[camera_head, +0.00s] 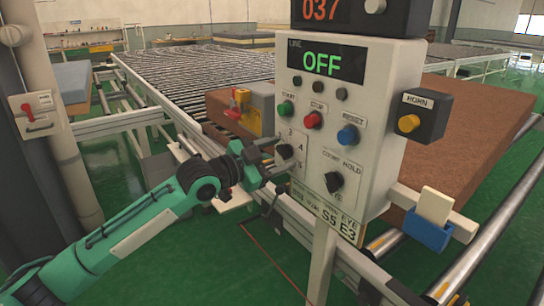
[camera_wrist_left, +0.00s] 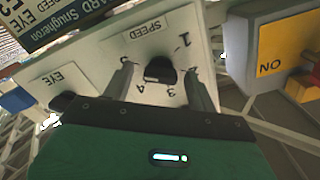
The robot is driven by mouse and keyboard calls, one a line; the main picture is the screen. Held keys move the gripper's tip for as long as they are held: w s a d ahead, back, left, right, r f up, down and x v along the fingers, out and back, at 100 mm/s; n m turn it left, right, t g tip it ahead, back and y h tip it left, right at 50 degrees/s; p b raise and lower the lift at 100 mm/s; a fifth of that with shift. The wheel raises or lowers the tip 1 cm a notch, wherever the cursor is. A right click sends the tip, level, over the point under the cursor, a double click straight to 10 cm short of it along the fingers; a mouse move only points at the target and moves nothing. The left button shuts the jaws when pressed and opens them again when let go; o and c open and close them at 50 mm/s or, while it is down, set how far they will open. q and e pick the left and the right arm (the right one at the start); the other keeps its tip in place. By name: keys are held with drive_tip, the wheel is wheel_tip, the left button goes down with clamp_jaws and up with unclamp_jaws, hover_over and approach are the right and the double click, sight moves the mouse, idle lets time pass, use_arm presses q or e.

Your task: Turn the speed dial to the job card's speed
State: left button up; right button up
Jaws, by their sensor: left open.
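The speed dial is a black knob (camera_wrist_left: 160,69) on the white control panel (camera_head: 362,155), with numbers printed around it. My left gripper (camera_head: 280,155) is open at the panel's left side. In the left wrist view its fingers stand on either side of the knob; I cannot tell whether they touch it. The head view hides most of the dial behind the gripper. My right gripper is not in view.
The line display (camera_head: 321,62) reads OFF. Green, red and blue buttons (camera_head: 347,136) sit above the eye knob (camera_head: 334,182). A horn box (camera_head: 418,112) is at the right. A yellow box with a red handle (camera_head: 250,108) is close behind my gripper.

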use_arm(q)
drive_tip(key=shift+s+a, duration=0.3)
drive_tip(key=shift+a, duration=0.2)
drive_tip(key=v, duration=1.2)
drive_tip(key=shift+s+a+b, duration=0.2)
drive_tip(key=shift+b, duration=0.25)
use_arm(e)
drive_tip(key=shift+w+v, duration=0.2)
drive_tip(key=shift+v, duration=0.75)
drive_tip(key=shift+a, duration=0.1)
